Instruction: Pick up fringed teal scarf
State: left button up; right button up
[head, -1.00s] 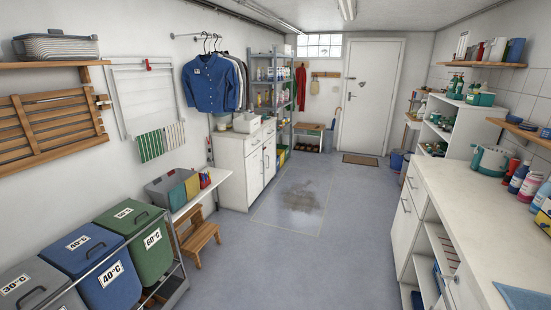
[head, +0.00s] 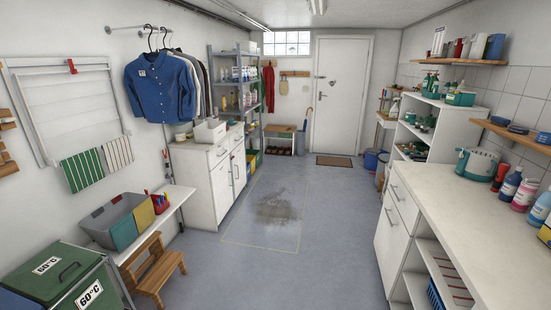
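I cannot make out a fringed teal scarf in the head view. A green striped cloth (head: 82,170) and a pale striped cloth (head: 118,153) hang from the wall drying rack at the left; neither is clearly a teal scarf. A red garment (head: 268,90) hangs on the back wall left of the door. A blue shirt (head: 160,88) hangs in front of other clothes on the rail. Neither of my grippers is in view.
Open floor (head: 235,262) runs to the door (head: 340,95). A long white counter (head: 440,185) lines the right side. At the left stand a wooden step stool (head: 155,268), green-lidded bin (head: 60,272), bench with divided bin (head: 122,220), and white cabinet (head: 215,178).

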aim_at(230, 122)
jog(key=i+z, duration=0.3)
jog(key=i, duration=2.1)
jog(key=i+u, duration=0.1)
jog(key=i, duration=1.45)
jog(key=i+u, duration=0.2)
jog(key=i, duration=0.35)
jog(key=i+u, duration=0.2)
jog(key=i, duration=0.35)
jog(key=i+l+u, duration=0.2)
jog(key=i, duration=0.3)
jog(key=i+u, duration=0.3)
jog(key=i, duration=0.15)
jog(key=i+l+u, duration=0.3)
jog(key=i+j, duration=0.05)
jog(key=i, duration=0.05)
